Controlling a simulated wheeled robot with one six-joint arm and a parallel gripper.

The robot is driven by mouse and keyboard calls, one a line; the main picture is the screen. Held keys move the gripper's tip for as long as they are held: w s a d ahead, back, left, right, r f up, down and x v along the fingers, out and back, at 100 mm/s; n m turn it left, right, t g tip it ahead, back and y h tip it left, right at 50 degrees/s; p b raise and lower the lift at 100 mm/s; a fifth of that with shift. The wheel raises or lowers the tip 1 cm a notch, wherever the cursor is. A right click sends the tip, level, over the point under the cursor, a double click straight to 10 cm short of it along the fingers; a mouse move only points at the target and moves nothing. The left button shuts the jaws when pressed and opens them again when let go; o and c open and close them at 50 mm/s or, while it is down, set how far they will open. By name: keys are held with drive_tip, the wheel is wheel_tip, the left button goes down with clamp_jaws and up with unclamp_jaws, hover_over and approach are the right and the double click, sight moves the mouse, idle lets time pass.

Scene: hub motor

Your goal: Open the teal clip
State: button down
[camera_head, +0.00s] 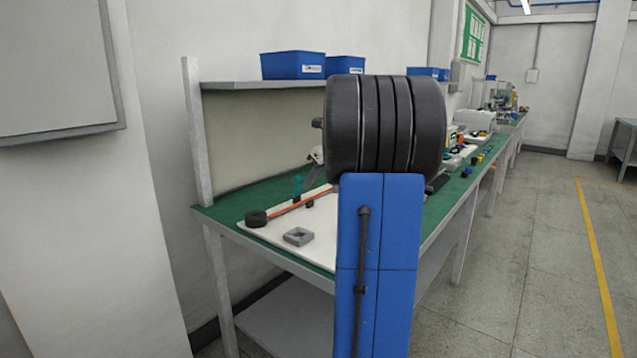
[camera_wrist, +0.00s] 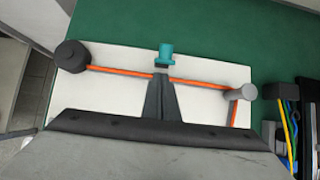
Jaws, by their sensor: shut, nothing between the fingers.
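The teal clip (camera_wrist: 166,53) stands at the far edge of the white board (camera_wrist: 110,103), beside the orange cable (camera_wrist: 204,84). It also shows in the head view (camera_head: 298,185), small, left of my arm. My gripper (camera_wrist: 162,78) is shut and empty, and its fingertips appear just in front of the clip. I cannot tell whether they touch it. In the head view my arm hides part of the board, and a grey part of my gripper (camera_head: 316,160) shows above the bench.
The orange cable runs from a black round piece (camera_wrist: 72,56) to a grey post (camera_wrist: 241,93). A grey square block (camera_head: 298,237) lies on the board. Coloured wires (camera_wrist: 287,110) are at the right. Blue bins (camera_head: 293,65) stand on the shelf. Green bench top lies bare behind the clip.

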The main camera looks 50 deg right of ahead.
sight(298, 177)
drive_tip(key=shift+w+r, duration=0.2)
drive_tip(key=shift+w, duration=0.25)
drive_tip(key=shift+w+a+r, duration=0.1)
drive_tip(key=shift+w, duration=0.1)
drive_tip(key=w+g, duration=0.1)
drive_tip(key=w+r+g, duration=0.1)
drive_tip(key=shift+g, duration=0.4)
drive_tip(key=shift+w+r, duration=0.25)
drive_tip(key=shift+w, duration=0.3)
drive_tip(key=shift+r, duration=0.1)
